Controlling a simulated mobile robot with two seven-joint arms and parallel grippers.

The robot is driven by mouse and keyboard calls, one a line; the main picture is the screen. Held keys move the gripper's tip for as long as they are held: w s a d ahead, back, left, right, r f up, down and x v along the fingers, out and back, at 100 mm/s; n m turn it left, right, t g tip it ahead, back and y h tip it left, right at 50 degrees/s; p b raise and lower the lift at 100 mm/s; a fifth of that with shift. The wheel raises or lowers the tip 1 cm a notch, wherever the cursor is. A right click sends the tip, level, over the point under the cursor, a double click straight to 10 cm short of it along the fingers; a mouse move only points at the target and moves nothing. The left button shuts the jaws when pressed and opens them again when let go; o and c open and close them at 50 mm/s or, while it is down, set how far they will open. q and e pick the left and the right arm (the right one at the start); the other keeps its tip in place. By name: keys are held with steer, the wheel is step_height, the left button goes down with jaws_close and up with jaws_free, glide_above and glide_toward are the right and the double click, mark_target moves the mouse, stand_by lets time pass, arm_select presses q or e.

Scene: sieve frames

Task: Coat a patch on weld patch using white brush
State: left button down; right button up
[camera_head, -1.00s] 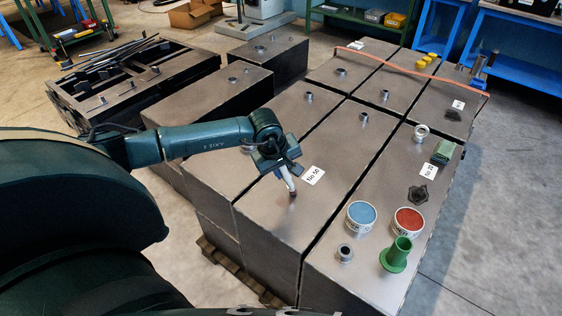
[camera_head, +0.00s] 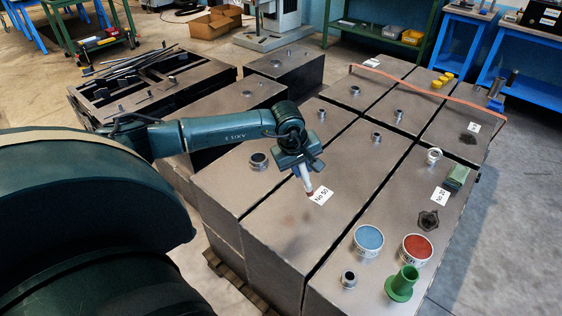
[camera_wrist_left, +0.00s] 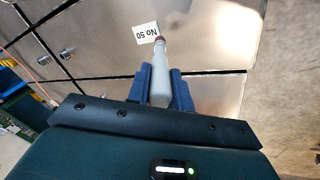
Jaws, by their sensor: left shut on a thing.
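The white brush (camera_head: 306,182) has a pale handle and a dark reddish tip. My left gripper (camera_head: 301,169) is shut on its handle. The tip points down over the box top beside the "No 50" label (camera_head: 321,195); I cannot tell whether it touches the metal. In the left wrist view the brush (camera_wrist_left: 160,80) stands between the blue fingers of the left gripper (camera_wrist_left: 161,88), its tip near the label. A faint reddish smudge (camera_head: 288,218) lies on the box top, left of and below the tip. My right gripper is not in view.
A blue-topped tin (camera_head: 368,238), a red-topped tin (camera_head: 417,246) and a green flanged tube (camera_head: 402,284) stand on the right box. Metal necks rise from several box tops. An orange strap (camera_head: 415,88) crosses the back.

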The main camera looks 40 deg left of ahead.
arm_select(q)
step_height(320, 180, up, 3)
steer(key=shift+f+p, duration=0.15)
steer(key=shift+p, duration=0.4)
steer(key=shift+r, duration=0.2)
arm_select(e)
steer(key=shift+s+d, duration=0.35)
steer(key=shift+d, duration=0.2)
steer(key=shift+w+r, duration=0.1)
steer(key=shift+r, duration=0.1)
